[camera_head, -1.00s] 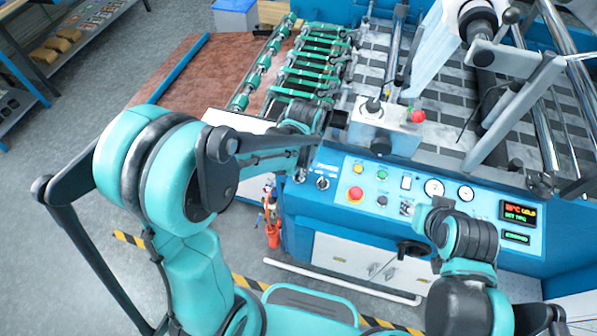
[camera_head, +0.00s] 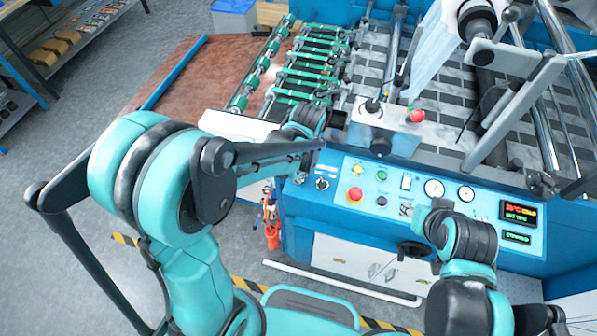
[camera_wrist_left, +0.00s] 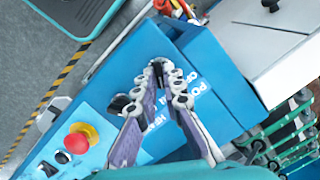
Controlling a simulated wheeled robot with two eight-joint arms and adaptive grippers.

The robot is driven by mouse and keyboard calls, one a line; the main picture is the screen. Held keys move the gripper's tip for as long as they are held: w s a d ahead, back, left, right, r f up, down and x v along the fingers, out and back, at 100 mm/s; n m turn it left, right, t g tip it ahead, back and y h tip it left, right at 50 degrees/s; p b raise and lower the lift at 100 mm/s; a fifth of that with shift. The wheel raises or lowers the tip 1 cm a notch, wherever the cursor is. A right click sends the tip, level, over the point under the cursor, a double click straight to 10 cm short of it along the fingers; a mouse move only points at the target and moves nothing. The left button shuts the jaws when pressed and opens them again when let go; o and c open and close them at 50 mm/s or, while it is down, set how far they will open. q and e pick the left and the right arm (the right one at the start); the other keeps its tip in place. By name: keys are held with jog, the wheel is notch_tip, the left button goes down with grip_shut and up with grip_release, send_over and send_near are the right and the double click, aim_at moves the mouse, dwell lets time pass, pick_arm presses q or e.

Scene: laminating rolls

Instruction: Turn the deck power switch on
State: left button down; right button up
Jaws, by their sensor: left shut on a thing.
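The blue control panel (camera_head: 345,200) runs along the front of the laminating machine. My left gripper (camera_wrist_left: 160,66) is shut at the panel's left end, its two fingertips close together on a small part just beside white lettering beginning "PO" (camera_wrist_left: 200,80). That part, apparently the power switch, is mostly hidden by the fingertips. In the head view my left arm largely covers the same spot. A black rotary knob (camera_head: 322,184) sits to the right of it and also shows in the wrist view (camera_wrist_left: 119,103). My right gripper (camera_head: 420,212) is near the panel's middle; its fingers are unclear.
A red emergency button (camera_head: 355,194) on yellow, small push buttons and two gauges (camera_head: 434,188) share the panel. The lit displays (camera_head: 518,212) are at its right end. Rollers and a grey box with a red button (camera_head: 417,115) stand behind.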

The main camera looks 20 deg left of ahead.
pick_arm(q)
jog(key=c, duration=1.6)
grip_release()
jog(key=shift+f, duration=0.1)
jog(key=shift+c, duration=0.2)
notch_tip(320, 180, up, 12)
jog(key=d, duration=0.1)
jog(key=shift+s, duration=0.4)
jog(key=s+a+f+n+t+h+b, duration=0.1)
jog(key=s+a+f+n+t+b, duration=0.4)
jog(key=s, duration=0.4)
jog(key=shift+s+a+f+n+t+b, duration=0.3)
jog(key=shift+a+n+t+b, duration=0.25)
jog(key=shift+n+t, duration=0.2)
